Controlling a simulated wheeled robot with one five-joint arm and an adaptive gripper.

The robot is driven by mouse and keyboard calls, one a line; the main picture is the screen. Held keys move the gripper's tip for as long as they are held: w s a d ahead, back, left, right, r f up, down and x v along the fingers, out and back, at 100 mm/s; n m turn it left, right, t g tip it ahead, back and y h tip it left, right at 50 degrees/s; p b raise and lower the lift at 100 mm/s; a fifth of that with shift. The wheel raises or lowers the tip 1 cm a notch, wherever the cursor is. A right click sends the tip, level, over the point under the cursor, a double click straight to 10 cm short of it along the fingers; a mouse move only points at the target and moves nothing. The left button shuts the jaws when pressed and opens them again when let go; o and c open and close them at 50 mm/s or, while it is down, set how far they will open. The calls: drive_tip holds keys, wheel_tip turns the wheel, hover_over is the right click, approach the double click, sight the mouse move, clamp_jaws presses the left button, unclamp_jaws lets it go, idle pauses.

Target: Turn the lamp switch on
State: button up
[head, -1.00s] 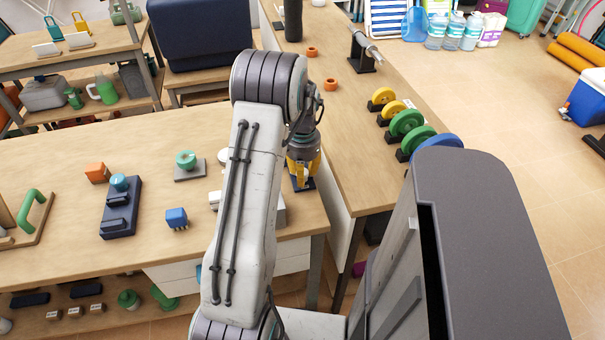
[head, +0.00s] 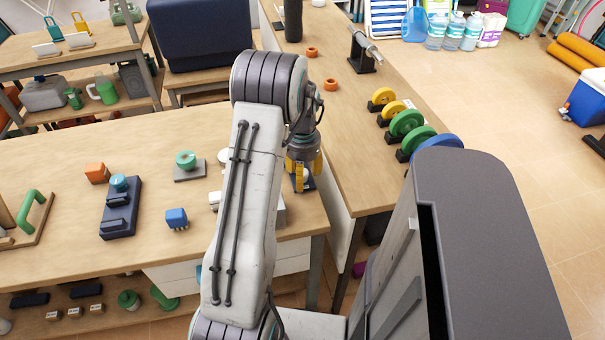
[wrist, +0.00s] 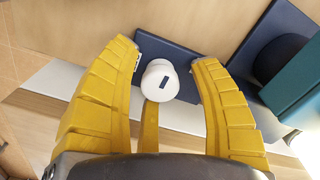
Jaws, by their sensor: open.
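A white round knob (wrist: 160,80) with a dark slot-like mark sits on a dark blue plate (wrist: 185,58) in the wrist view; it appears to be the lamp switch. In the head view the knob (head: 303,176) and plate (head: 309,185) are partly hidden under my gripper (head: 304,182), near the bench's right end. My gripper (wrist: 163,56) is open, its yellow fingers spread on both sides of the knob, with a third finger at the near side. Whether any finger touches the knob I cannot tell. No lamp is clearly recognisable.
My arm hides part of the bench (head: 60,160). A side bench (head: 345,130) with coloured discs (head: 407,122) runs along the right.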

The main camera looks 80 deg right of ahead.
drive_tip(key=shift+r, duration=0.1)
wheel_tip(320, 180, up, 12)
idle(0.7)
idle(0.7)
drive_tip(key=w+a+r+n+p, duration=0.1)
drive_tip(key=w+a+r+n, duration=0.2)
drive_tip(key=w+a, duration=0.4)
drive_tip(key=w+a+r+n+h+p, duration=0.1)
drive_tip(key=w+a+r+n, duration=0.35)
drive_tip(key=w, duration=0.35)
drive_tip(key=w+a+r+n+p, duration=0.1)
drive_tip(key=w+a+r+n, duration=0.2)
drive_tip(key=w+a, duration=0.4)
drive_tip(key=a+r+n+t+p, duration=0.1)
drive_tip(key=a+n, duration=0.5)
drive_tip(key=a, duration=0.7)
drive_tip(key=s+a+r+n+t+y+p, duration=0.1)
drive_tip(key=a+n+t+p, duration=0.1)
drive_tip(key=a+n, duration=0.5)
drive_tip(key=a+p, duration=0.1)
drive_tip(key=a, duration=0.5)
drive_tip(key=shift+s+a+r, duration=0.2)
drive_tip(key=shift+s+a, duration=0.05)
drive_tip(key=shift+a, duration=0.15)
drive_tip(key=shift+n, duration=0.25)
